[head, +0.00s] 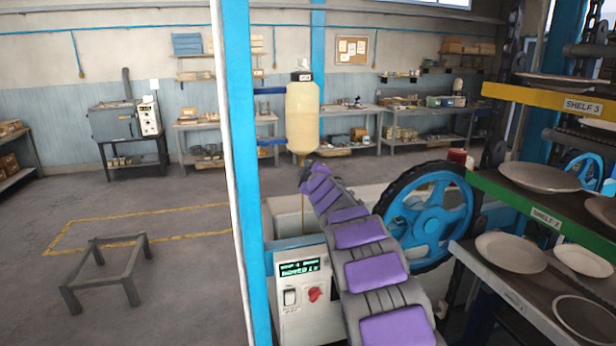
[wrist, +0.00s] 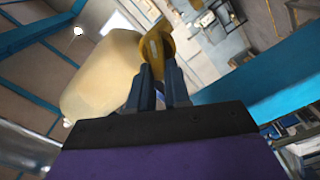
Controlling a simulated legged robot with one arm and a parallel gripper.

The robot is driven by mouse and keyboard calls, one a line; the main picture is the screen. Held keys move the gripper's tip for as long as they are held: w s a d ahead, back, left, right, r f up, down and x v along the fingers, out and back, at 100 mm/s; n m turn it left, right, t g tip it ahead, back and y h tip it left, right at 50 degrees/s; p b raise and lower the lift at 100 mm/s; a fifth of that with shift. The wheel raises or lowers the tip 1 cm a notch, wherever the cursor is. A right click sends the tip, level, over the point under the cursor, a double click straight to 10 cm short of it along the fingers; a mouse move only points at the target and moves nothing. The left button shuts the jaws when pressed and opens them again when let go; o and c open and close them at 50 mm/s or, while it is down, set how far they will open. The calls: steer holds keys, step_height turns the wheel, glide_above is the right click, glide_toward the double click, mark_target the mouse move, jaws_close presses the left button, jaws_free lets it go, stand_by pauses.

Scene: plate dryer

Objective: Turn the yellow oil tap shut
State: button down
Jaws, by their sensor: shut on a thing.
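The yellow oil tap (wrist: 155,45) shows in the wrist view at the neck end of the cream oil bottle (wrist: 102,75). My gripper (wrist: 160,72) is at the tap, its two dark fingers closed around its lower part. In the head view the oil bottle (head: 302,117) hangs on blue brackets beside the blue post. My purple-and-grey arm reaches up to its bottom end, and my gripper (head: 305,172) hides the tap there. A thin brownish line (head: 303,215) runs down below the gripper.
A control box (head: 300,290) with a lit display and red knob stands below. A blue wheel (head: 431,223) with a dark rim is right of my arm. Plate shelves (head: 540,215) stand at the right. A blue post (head: 243,170) is close on the left. Open floor lies further left.

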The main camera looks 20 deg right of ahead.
steer(key=shift+a+f+n+b, duration=0.15)
steer(key=shift+n+b, duration=0.35)
steer(key=shift+n, duration=0.55)
steer(key=shift+d+f+n+b, duration=0.1)
steer(key=shift+f+n+b, duration=0.3)
steer(key=shift+n, duration=0.6)
steer(key=shift+a+f+n+b, duration=0.1)
steer(key=shift+n+b, duration=0.45)
steer(key=shift+n, duration=0.5)
steer(key=shift+f, duration=0.1)
steer(key=c, duration=1.1)
jaws_free()
steer(key=shift+w, duration=0.1)
steer(key=shift+r, duration=0.2)
steer(key=shift+s, duration=0.2)
